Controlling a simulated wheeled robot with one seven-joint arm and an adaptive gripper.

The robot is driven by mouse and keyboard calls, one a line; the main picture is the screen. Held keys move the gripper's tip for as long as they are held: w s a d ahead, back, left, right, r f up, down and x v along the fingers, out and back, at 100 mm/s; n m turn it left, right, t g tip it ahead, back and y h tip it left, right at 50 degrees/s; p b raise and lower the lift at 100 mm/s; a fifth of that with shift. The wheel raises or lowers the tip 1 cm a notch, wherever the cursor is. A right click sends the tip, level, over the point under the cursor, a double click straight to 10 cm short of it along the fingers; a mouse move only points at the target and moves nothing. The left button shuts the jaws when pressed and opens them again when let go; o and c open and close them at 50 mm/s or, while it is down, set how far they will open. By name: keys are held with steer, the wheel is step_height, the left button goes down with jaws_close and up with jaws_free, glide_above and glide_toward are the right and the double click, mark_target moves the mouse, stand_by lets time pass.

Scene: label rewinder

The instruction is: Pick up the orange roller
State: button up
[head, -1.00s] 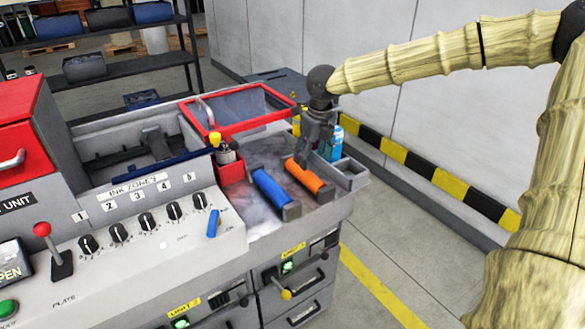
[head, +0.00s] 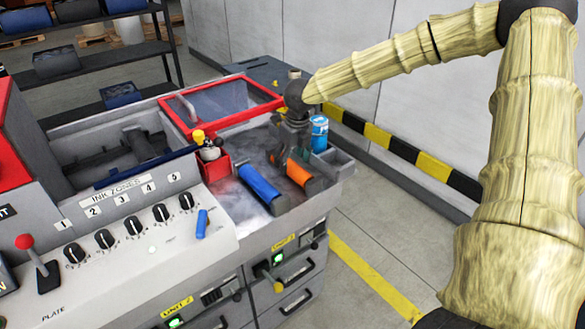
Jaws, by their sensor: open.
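The orange roller (head: 299,173) lies on the machine's grey side tray, right of the blue roller (head: 260,183). My gripper (head: 292,155) comes down from above over the roller's far half and hides part of it. Its jaws are open. The fingertips are small and dark here, and I cannot tell whether they touch the roller or straddle it.
A red box with a yellow-topped bottle (head: 208,149) stands left of the rollers. A blue can (head: 319,133) and a grey bin (head: 336,160) stand to the right. The red-framed lid (head: 220,104) is behind. A control panel with knobs (head: 132,238) is at front left.

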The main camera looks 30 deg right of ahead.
mark_target(293, 164)
steer(key=shift+w+d+f+p, duration=0.15)
steer(key=shift+f+p, duration=0.15)
steer(key=shift+f, duration=0.7)
steer(key=shift+w+f+p, duration=0.1)
steer(key=shift+f+p, duration=0.2)
steer(key=shift+f, duration=0.7)
jaws_close()
